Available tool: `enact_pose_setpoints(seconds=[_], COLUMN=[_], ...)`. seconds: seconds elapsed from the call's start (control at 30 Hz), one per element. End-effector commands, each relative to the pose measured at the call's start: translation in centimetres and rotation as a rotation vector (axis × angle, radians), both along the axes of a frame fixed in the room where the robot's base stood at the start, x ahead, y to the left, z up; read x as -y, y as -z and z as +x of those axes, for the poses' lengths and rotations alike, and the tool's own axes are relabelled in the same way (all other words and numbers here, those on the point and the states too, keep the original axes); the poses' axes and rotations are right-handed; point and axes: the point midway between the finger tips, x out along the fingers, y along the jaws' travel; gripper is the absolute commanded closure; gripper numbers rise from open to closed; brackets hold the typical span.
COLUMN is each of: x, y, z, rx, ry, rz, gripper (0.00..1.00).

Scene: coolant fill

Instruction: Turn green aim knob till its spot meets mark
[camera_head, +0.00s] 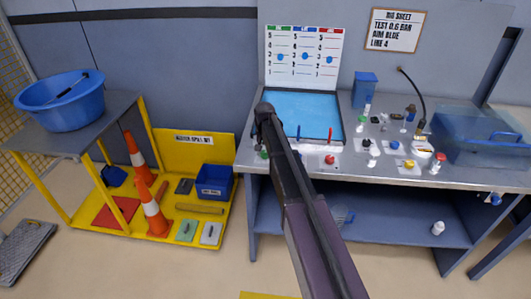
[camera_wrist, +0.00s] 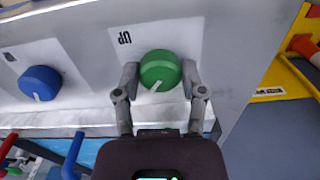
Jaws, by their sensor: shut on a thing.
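The green aim knob (camera_wrist: 160,70) sits on a pale panel in the wrist view, with a white line on its lower left face. My gripper (camera_wrist: 161,78) has one finger on each side of the knob and is shut on it. I cannot make out a separate mark by the knob.
A blue knob (camera_wrist: 41,83) stands left of the green one in the wrist view. Blue and red levers (camera_wrist: 73,150) stand at the lower left. In the head view a red knob (camera_head: 329,159) is on the bench front, and a rig sheet (camera_head: 391,30) hangs on the wall.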

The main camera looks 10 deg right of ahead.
Motion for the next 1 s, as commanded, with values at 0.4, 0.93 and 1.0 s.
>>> enact_pose_setpoints(seconds=[0.4, 0.93, 1.0], x=[0.1, 0.1, 0.1], y=[0.0, 0.0, 0.0], z=[0.0, -0.4, -1.1], rx=[0.001, 0.000, 0.000], ry=[-0.001, -0.005, -0.012], rz=[0.000, 0.000, 0.000], gripper=[0.13, 0.13, 0.13])
